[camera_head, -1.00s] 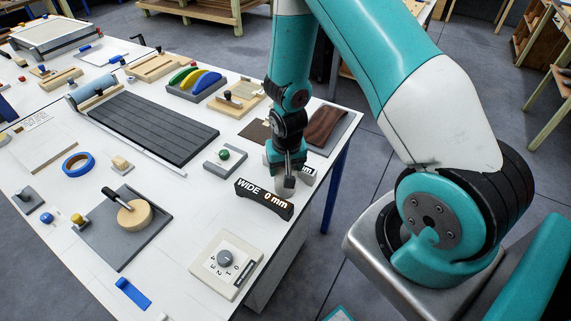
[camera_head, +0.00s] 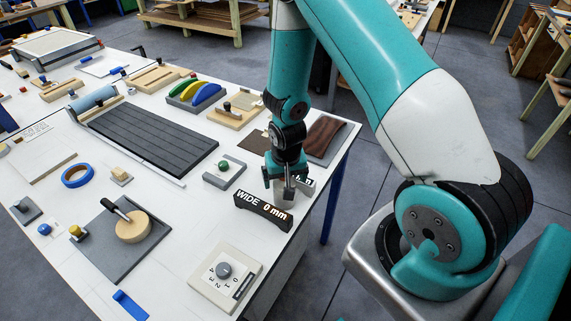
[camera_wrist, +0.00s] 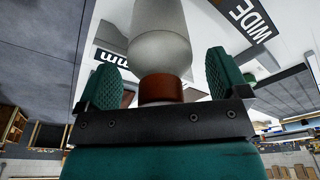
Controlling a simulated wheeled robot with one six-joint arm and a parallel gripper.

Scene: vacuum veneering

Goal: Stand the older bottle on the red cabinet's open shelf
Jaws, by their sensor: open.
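A pale, cloudy bottle (camera_wrist: 159,45) with a red-brown neck or cap shows in the wrist view, between my gripper's (camera_wrist: 164,78) two green fingers. The fingers are open, with a visible gap on each side of the bottle. In the head view my gripper (camera_head: 283,183) points down over the bottle (camera_head: 284,194) near the table's right edge, mostly hiding it. I cannot tell the bottle's age or read any label on it. I see no red cabinet or open shelf in these frames.
A black block marked WIDE 0 mm (camera_head: 263,210) stands close in front of the bottle. A dial panel (camera_head: 222,290) is nearer. A grey holder with a green knob (camera_head: 223,173) and a dark brown curved sheet (camera_head: 325,134) are close by on the white table.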

